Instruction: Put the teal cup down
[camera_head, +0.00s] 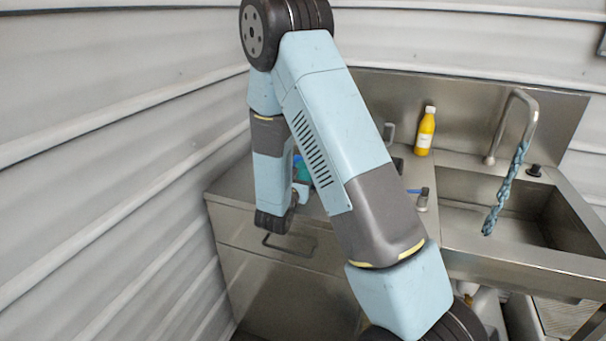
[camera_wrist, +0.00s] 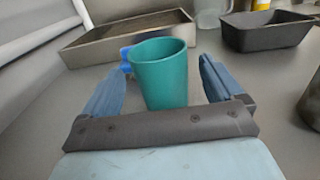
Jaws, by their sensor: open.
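The teal cup (camera_wrist: 160,80) stands upright on the grey counter in the wrist view, between the two blue fingers of my gripper (camera_wrist: 165,84). A gap shows between the cup and the right finger; the left finger is close to the cup's left side. My gripper is open around the cup. In the head view only a small teal patch of the cup (camera_head: 302,170) shows behind my arm, and the fingers are mostly hidden there.
Behind the cup are a grey tray (camera_wrist: 88,43), a dark bin (camera_wrist: 268,32) and a clear container (camera_wrist: 211,12). A small blue thing (camera_wrist: 126,58) sits by the cup. A yellow bottle (camera_head: 425,133) and a sink (camera_head: 480,187) with a tap (camera_head: 526,100) lie to the right.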

